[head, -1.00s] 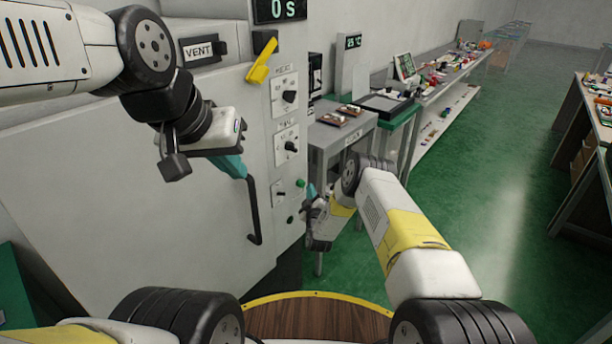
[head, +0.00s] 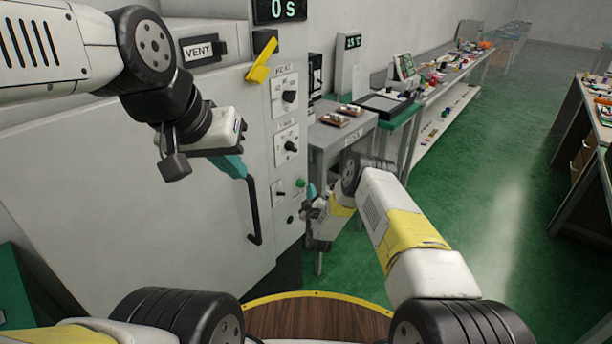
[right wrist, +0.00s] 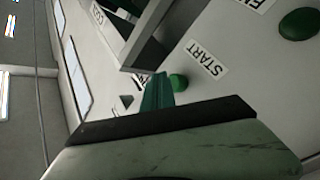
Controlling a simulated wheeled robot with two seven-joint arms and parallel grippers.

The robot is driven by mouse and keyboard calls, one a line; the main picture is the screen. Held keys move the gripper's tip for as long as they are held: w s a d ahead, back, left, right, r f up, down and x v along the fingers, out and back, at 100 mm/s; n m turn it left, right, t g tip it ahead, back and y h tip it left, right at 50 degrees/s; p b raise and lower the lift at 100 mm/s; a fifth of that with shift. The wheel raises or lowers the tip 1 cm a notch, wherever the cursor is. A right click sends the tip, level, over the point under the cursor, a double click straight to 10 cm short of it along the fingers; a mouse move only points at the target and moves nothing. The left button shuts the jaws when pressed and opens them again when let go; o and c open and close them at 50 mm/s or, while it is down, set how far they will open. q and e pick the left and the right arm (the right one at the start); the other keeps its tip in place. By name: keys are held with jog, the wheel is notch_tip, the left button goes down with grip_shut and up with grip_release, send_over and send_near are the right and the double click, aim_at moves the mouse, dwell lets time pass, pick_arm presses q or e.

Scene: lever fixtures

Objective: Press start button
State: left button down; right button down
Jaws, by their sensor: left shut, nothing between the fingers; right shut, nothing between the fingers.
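The small round green start button (head: 300,183) is on the right part of the grey machine's front. In the right wrist view the green button (right wrist: 178,82) sits beside a START label (right wrist: 206,62). My right gripper (head: 312,191) is shut and empty, just right of the button. Its teal fingertips (right wrist: 157,91) appear right beside the button in the right wrist view; I cannot tell whether they touch. My left gripper (head: 236,167) is shut and empty in front of the machine door, near the top of the black bar handle (head: 254,212).
A second green button (head: 290,219) is lower on the panel; it also shows in the right wrist view (right wrist: 298,24). Knobs (head: 290,146) and a yellow lever (head: 262,62) are above. A grey table (head: 340,135) stands behind my right arm. Green floor lies open at right.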

jog(key=shift+w+a, duration=0.1)
jog(key=shift+a, duration=0.05)
jog(key=shift+w+a, duration=0.15)
jog(key=shift+a, duration=0.1)
jog(key=shift+w+a, duration=0.35)
jog(key=shift+a, duration=0.1)
dwell(1.1)
jog(key=shift+d, duration=0.1)
jog(key=shift+s+d, duration=0.6)
jog(key=shift+d, duration=0.1)
jog(key=shift+s+d, duration=0.75)
jog(key=shift+d, duration=0.3)
jog(key=shift+s+d, duration=0.7)
jog(key=shift+d, duration=0.3)
